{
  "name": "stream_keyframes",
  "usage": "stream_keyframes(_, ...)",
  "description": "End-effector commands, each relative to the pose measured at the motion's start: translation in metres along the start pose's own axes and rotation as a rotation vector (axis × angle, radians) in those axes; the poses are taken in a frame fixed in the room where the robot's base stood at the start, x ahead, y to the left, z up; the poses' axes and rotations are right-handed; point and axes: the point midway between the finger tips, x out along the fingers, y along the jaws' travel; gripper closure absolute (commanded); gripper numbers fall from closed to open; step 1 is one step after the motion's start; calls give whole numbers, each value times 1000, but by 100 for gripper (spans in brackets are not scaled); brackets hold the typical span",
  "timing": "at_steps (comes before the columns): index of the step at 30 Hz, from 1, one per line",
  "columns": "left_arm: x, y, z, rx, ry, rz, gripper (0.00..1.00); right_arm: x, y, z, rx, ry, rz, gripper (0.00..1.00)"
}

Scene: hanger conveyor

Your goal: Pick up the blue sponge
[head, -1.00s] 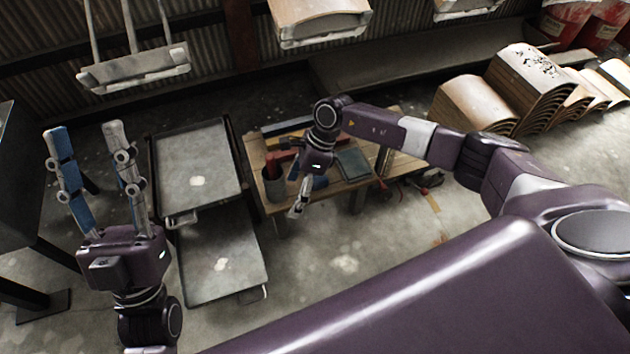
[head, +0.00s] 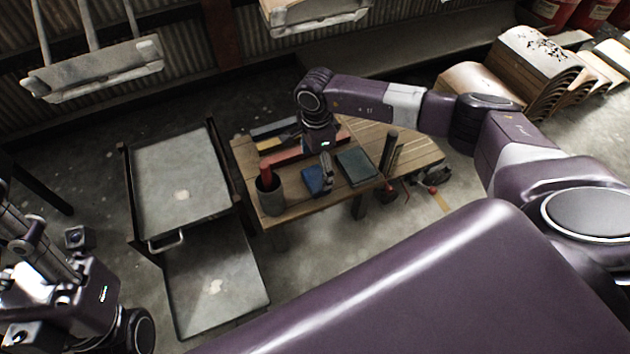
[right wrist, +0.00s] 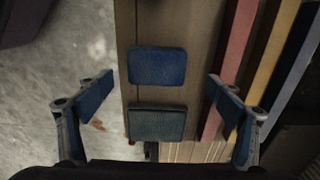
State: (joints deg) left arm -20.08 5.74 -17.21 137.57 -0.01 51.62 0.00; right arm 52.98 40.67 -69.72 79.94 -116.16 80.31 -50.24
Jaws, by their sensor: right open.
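The blue sponge (head: 313,181) lies flat on the wooden workbench (head: 300,209), partly hidden behind my right gripper (head: 326,170) in the head view. In the right wrist view the blue sponge (right wrist: 157,67) sits ahead, between the lines of the two spread fingers. My right gripper (right wrist: 162,92) is open and empty, pointing down above the bench. A darker grey-green pad (right wrist: 157,124) lies beside the sponge, and it also shows in the head view (head: 357,167). My left gripper (head: 30,240) is at the lower left edge, partly cut off; its jaw state is unclear.
Red, yellow and blue bars (right wrist: 236,45) lie along one side. A metal tray cart (head: 180,180) stands left of the bench. Hangers (head: 92,75) hang above.

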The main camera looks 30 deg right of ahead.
Motion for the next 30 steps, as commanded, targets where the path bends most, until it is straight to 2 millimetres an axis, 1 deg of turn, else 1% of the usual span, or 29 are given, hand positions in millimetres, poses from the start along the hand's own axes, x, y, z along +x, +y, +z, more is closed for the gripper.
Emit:
stream_keyframes(6, -20, 0, 5, 0, -2, 0, 60, 34, 7, 3, 0, -1, 2, 15)
stream_keyframes(9, -18, 0, 6, 2, 13, 7, 60, 46, 6, 3, 2, -1, 1, 15)
stream_keyframes(11, -16, 0, 6, 3, 18, 9, 60, 49, 6, 3, 1, -1, 0, 15)
stream_keyframes(17, -14, 0, 6, 3, 19, 11, 60, 48, 6, 3, 1, -1, 0, 15)
stream_keyframes(20, -14, 0, 6, 2, 20, 11, 60, 48, 6, 3, 1, -1, 0, 24)
stream_keyframes(27, -14, 0, 5, 2, 19, 10, 60, 48, 6, 3, 1, -1, 0, 51)
stream_keyframes(30, -14, 0, 6, 2, 17, 9, 60, 48, 6, 3, 1, -1, 0, 52)
